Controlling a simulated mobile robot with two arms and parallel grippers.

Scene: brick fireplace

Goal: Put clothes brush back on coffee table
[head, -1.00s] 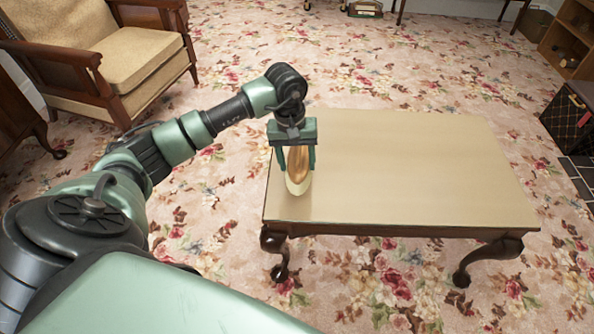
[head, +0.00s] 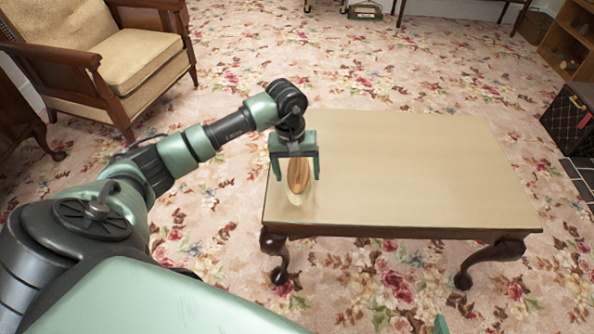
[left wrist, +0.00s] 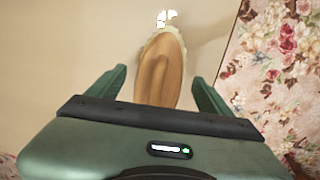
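The clothes brush (head: 298,180), with a brown wooden back and pale bristles, lies at the left end of the coffee table (head: 410,175). My left gripper (head: 296,170) is just above it, fingers spread to either side of the brush. In the left wrist view the brush (left wrist: 160,75) lies between the open fingers (left wrist: 160,90), with a gap on each side; its near end is hidden by the gripper body. A small green piece (head: 440,326), perhaps part of my right gripper, shows at the bottom edge of the head view.
The rest of the tabletop is bare. A wooden armchair (head: 125,60) with tan cushions stands at the upper left. A dark box (head: 575,120) and a wooden shelf unit (head: 575,40) are at the right. Flowered carpet surrounds the table.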

